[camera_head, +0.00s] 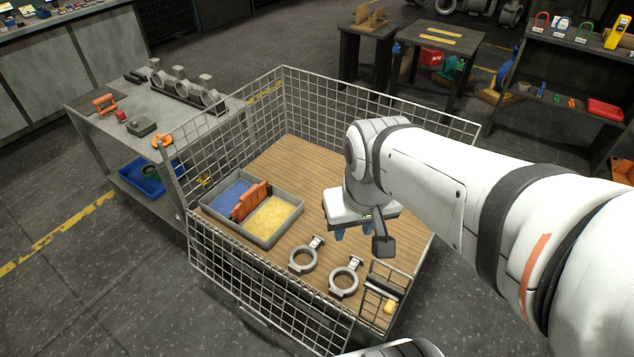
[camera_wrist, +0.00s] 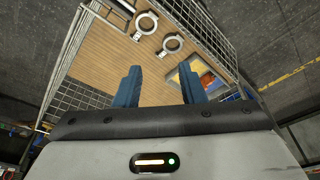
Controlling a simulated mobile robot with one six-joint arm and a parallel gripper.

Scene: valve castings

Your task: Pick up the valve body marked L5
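Two grey ring-shaped castings with small white tags lie on the wooden floor of a wire-mesh crate. The left one (camera_head: 303,271) is nearer the divided tray, and the right one (camera_head: 344,294) is nearer the crate's front corner. In the wrist view they show at the top, the left one (camera_wrist: 164,46) and the right one (camera_wrist: 138,24). The tag marks are too small to read, so I cannot tell which is L5. My gripper (camera_head: 353,233) hangs over the crate behind both rings, clear of them. Its blue fingers (camera_wrist: 160,88) are apart with nothing between them.
The wire-mesh crate (camera_head: 225,262) has walls around the rings. A grey tray (camera_head: 262,238) with blue and yellow compartments and an orange divider stands at its left. A bench (camera_head: 155,107) left of the crate bears a row of castings (camera_head: 180,84). The crate floor's rear is bare.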

